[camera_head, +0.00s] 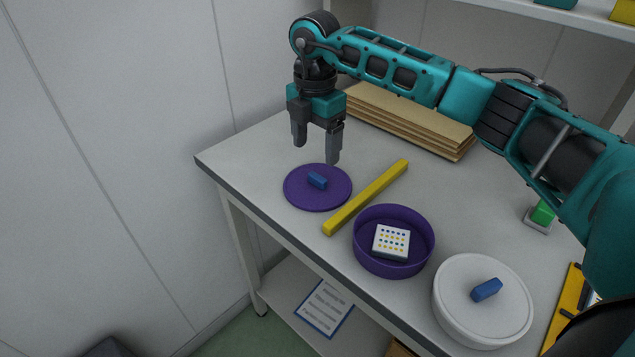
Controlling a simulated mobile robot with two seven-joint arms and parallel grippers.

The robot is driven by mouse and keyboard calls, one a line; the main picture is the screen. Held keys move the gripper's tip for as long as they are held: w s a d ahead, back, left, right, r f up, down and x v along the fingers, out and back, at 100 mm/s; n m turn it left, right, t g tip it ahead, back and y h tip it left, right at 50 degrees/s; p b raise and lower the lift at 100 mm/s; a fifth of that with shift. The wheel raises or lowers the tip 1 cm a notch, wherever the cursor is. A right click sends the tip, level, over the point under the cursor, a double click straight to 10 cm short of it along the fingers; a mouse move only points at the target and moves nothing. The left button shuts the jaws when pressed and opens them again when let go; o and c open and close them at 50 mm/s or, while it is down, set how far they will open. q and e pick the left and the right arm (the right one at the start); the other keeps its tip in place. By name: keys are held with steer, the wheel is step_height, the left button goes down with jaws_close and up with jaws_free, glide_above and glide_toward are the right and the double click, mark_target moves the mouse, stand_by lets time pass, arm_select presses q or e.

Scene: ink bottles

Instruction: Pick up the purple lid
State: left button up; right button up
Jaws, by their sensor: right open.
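The purple lid (301,196) is a flat disc lying on the table, with a blue block-shaped handle (317,180) at its middle. My right gripper (316,153) points down above the lid's far edge, with its fingers apart and nothing between them. It looks clear of the handle. A round purple container (372,257) stands open to the right of the lid, with a white box (391,242) with coloured dots inside. My left gripper is not in view.
A yellow bar (366,197) lies between lid and container. A white lidded pot (470,317) with a blue handle stands front right. Stacked brown boards (410,118) lie behind. A green item (542,213) sits at right. The table (262,150) is bare left of the lid.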

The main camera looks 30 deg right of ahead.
mark_target(318, 176)
steer(key=f, duration=0.6)
steer(key=shift+s, duration=0.2)
steer(key=shift+f, duration=0.45)
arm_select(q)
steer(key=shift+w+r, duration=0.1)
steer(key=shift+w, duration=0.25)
arm_select(e)
steer(key=c, duration=1.1)
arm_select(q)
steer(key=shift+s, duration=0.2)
arm_select(e)
steer(key=shift+r, duration=0.15)
